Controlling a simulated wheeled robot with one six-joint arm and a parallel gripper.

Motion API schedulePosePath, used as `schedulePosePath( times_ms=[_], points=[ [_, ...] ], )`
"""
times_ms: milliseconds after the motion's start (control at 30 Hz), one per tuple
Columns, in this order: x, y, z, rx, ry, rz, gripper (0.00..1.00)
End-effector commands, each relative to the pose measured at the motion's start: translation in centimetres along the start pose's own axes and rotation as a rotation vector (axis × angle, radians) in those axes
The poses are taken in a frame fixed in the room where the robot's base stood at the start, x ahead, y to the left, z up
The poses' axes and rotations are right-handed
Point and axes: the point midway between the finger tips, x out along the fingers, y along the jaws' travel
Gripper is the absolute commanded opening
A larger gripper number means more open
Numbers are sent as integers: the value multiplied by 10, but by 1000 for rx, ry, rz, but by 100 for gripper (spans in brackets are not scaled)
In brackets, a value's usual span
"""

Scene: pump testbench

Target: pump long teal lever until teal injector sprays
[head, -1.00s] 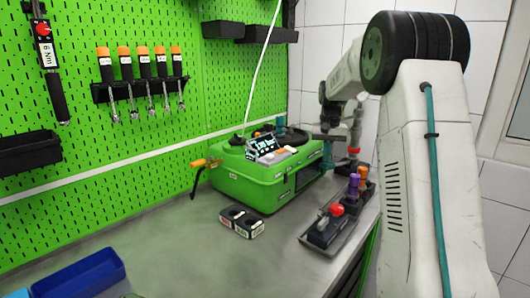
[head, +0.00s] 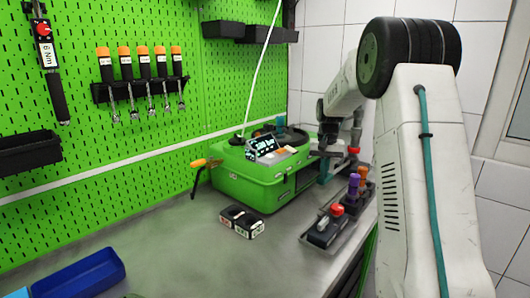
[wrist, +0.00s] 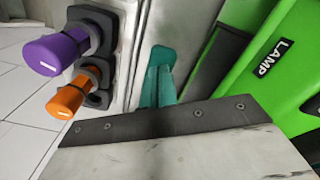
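A teal lever (wrist: 159,80) shows in the wrist view between a grey panel and the green case. Its lower end is hidden behind a pale slab with a dark screwed edge. In the head view a teal part (head: 325,170) shows at the right side of the green case (head: 255,183), just below my gripper (head: 327,146). My gripper is low at the case's right end, and its fingertips cannot be made out. Whether it touches the lever cannot be told. A small teal piece (head: 280,121) stands on top of the case; I cannot tell if it is the injector. No spray is visible.
Purple (head: 354,181) and orange (head: 363,172) knobs stand right of the case, near a red-knobbed block (head: 336,210). A black double block (head: 241,220) sits in front. A blue bin (head: 78,276) is at lower left.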

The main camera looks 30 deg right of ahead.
Motion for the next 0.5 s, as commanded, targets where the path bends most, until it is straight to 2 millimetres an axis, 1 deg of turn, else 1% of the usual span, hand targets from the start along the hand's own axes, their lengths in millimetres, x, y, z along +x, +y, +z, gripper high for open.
schedulePosePath(
  times_ms=[167, 367, 500],
  points=[
    [11, 0, 1, 0, -3, 1, 0],
    [8, 0, 1, 0, -1, 1, 0],
    [-4, 0, -1, 0, 1, 0, 0]
  ],
)
